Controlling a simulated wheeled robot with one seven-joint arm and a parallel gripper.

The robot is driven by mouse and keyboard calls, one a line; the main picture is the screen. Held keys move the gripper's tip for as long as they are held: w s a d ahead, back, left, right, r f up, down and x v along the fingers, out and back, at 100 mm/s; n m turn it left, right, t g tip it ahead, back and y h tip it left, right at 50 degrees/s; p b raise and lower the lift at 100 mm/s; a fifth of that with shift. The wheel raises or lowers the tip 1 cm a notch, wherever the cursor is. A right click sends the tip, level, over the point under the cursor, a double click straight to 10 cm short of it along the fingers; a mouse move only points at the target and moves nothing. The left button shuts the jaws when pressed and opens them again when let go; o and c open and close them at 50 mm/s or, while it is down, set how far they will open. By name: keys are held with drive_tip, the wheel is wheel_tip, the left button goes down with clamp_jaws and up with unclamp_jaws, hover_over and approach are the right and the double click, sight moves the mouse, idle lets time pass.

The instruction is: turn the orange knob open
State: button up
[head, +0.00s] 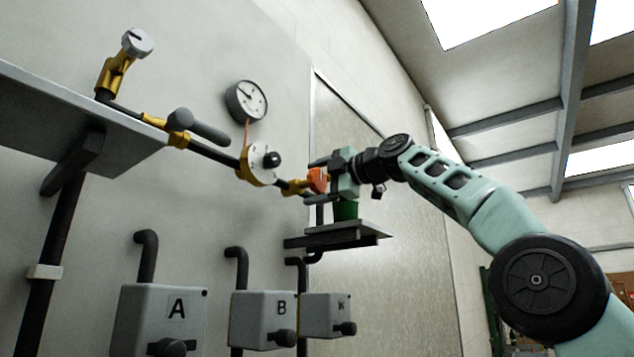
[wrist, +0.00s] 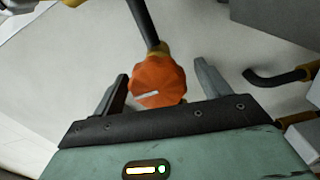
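The orange knob (head: 318,180) is on a brass valve (head: 297,187) at the right end of the dark wall pipe. In the wrist view the orange knob (wrist: 159,82) is ribbed, with a white mark across its face. My gripper (head: 330,172) is at the knob from the right in the head view. In the wrist view my gripper (wrist: 160,85) is open, with one finger on each side of the knob. A gap shows between the knob and the right finger; the left finger is closer, and I cannot tell whether it touches.
A small shelf (head: 345,234) with a green object (head: 345,210) is just below my gripper. A gauge (head: 246,101), a white round dial (head: 262,162) and a dark lever handle (head: 200,128) are to the left. Grey boxes (head: 262,320) hang below.

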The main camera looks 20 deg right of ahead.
drive_tip(key=b+v, duration=0.7)
drive_tip(key=v, duration=1)
drive_tip(key=shift+s, duration=0.15)
drive_tip(key=shift+d, duration=0.1)
